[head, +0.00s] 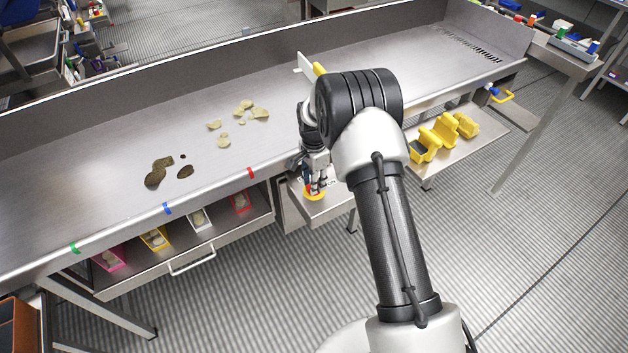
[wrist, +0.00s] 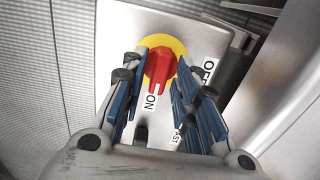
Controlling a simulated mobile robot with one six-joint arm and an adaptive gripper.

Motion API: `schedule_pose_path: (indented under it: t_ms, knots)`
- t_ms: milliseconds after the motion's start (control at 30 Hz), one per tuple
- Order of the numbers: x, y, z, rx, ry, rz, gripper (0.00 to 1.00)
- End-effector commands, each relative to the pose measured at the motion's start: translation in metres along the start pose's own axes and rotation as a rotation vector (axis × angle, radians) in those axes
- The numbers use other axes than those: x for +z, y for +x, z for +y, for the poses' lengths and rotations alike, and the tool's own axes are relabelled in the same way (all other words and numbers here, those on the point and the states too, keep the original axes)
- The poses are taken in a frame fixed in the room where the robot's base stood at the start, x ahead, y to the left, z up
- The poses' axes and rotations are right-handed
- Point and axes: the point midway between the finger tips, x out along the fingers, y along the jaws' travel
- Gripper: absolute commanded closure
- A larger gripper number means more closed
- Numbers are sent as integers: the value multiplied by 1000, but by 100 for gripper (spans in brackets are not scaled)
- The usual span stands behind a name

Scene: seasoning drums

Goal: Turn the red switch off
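The red switch (wrist: 161,70) is a red rotary knob on a round yellow plate (wrist: 178,46), mounted on a grey panel box. In the wrist view its handle lies along the line toward the "ON" label (wrist: 151,101). An "OFF" label (wrist: 209,72) is to its right. My gripper (wrist: 158,72) is open, with one blue-padded finger on each side of the knob; I cannot tell whether they touch it. In the head view my gripper (head: 316,186) points down at the yellow plate (head: 314,195), and mostly hides the knob.
A long metal table (head: 100,190) runs beside the switch box, with chips and dark pieces on it. Small coloured bins sit on a shelf below its front edge. Yellow scoops (head: 438,136) lie on a lower shelf to the right.

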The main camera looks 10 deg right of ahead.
Motion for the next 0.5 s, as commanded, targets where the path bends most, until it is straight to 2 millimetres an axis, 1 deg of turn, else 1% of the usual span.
schedule_pose_path:
  t_ms: [33,367,500]
  knots:
    - [0,0,0,0,0,0,78]
    - [0,0,0,0,0,0,100]
    - [0,0,0,0,0,0,100]
